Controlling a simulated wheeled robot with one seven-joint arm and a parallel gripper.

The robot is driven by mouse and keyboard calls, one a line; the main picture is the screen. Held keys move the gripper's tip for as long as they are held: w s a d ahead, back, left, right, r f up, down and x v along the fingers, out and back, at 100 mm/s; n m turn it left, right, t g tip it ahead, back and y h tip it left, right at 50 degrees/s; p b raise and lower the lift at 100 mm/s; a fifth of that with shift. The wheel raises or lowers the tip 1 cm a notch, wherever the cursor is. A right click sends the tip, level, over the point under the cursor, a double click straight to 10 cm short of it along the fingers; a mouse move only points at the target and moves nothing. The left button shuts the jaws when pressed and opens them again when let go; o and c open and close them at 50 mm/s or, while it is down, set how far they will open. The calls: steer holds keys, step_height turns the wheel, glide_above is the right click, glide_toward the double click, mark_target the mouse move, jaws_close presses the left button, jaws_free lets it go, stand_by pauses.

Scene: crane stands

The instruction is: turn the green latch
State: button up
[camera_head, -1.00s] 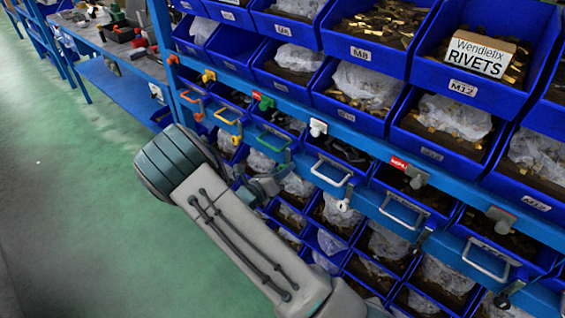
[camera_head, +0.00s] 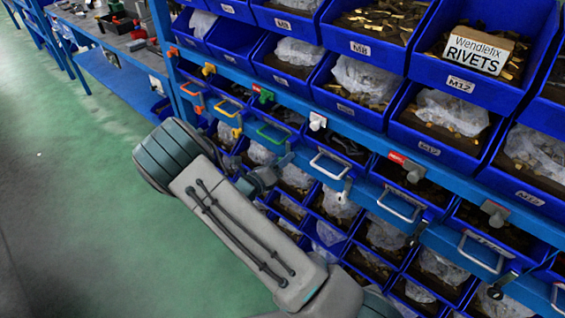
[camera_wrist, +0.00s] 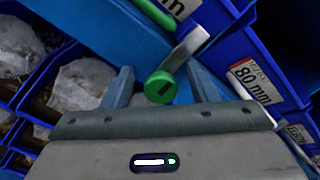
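The green latch (camera_wrist: 161,88) shows in the wrist view as a round green knob with a dark slot, joined to a grey metal lever that slants up to the right. My gripper (camera_wrist: 159,67) is open, with one finger on each side of the knob and a visible gap to both. I cannot tell how deep the knob lies between the fingers. In the head view my gripper (camera_head: 272,172) is just below the green drawer handle (camera_head: 273,136), and the latch there is mostly hidden or too small to make out.
A blue rack with blue bins of metal parts and plastic bags fills the right. Neighbouring handles are yellow (camera_head: 227,110) and white (camera_head: 328,164). A box marked rivets (camera_head: 478,50) stands in an upper bin. Green floor (camera_head: 80,190) lies open at left.

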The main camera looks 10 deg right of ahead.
steer(key=shift+f, duration=0.1)
steer(key=b+v, duration=0.1)
steer(key=v, duration=1.2)
steer(key=shift+s+a+b, duration=0.3)
steer(key=shift+b, duration=0.1)
